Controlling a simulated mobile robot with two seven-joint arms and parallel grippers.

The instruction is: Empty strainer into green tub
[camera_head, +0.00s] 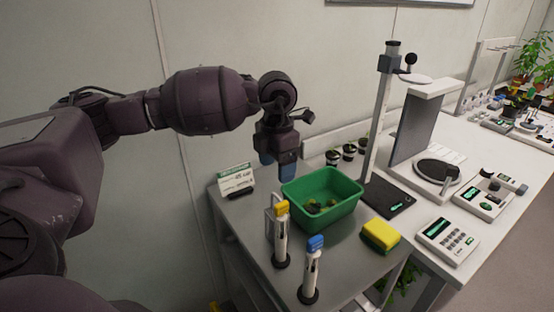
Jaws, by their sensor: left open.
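The green tub (345,184) stands on the grey bench top, with a few dark green and brownish lumps (322,206) on its floor. My left gripper (277,172) points down just beyond the tub's back left corner, at about rim height or above. Its bluish fingers are open, and I see nothing between them. I cannot make out a strainer in this view. My right gripper is not in view.
A yellow-topped pipette (282,238) and a blue-topped one (311,272) stand upright in front of the tub. A yellow and green sponge (380,236) lies right of them. A sign card (236,180) stands at left; a tall stand (380,120) rises at right.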

